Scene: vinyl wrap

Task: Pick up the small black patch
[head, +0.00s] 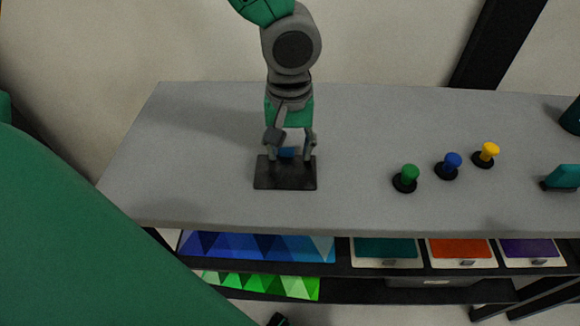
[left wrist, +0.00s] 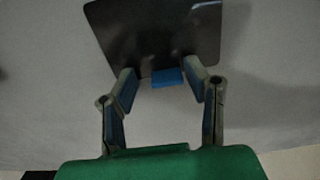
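The small black patch (head: 285,180) lies flat on the grey table, left of the middle. A small blue piece (head: 287,153) shows at its far edge. In the left wrist view, the black patch (left wrist: 150,35) fills the top middle, with the blue piece (left wrist: 169,77) at its near edge. My left gripper (head: 291,157) points down over the patch's far edge. In the wrist view its fingers (left wrist: 163,82) are apart, one on each side of the blue piece. The right finger is close to it; contact is unclear. My right gripper is not in view.
Green (head: 408,173), blue (head: 452,160) and yellow (head: 488,149) knobbed pieces stand right on the grey table (head: 200,185). A teal object (head: 563,177) sits at the right edge. Below is a shelf with coloured panels (head: 388,248). The table between patch and green piece is clear.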

